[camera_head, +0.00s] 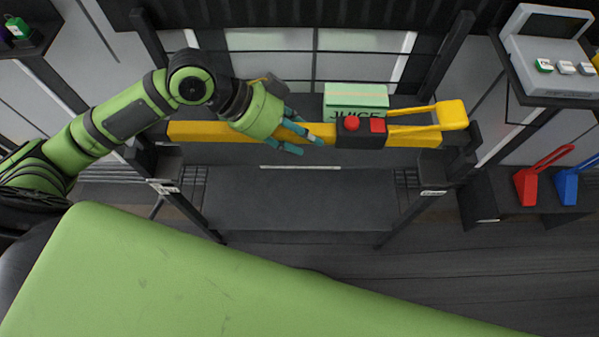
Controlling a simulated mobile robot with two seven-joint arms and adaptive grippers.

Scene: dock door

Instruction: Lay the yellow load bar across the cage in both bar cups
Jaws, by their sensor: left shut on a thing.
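The yellow load bar (205,132) lies roughly level across the upper middle of the view, over the dark cage (292,195). A black box (360,140) with red buttons sits on its right part, and a yellow lever handle (452,114) rises at its right end. My left gripper (300,135) has its teal fingers around the middle of the bar, shut on it. Dark brackets with labels stand at the cage's left post (163,187) and right post (433,191). I cannot tell whether the bar ends rest in the cups. My right gripper is not in view.
A green JUICE carton (356,95) stands behind the bar. A grey console (548,55) is at the upper right, above a dark shelf with red (527,187) and blue (567,187) handled things. A dark shelf (30,45) is at the upper left.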

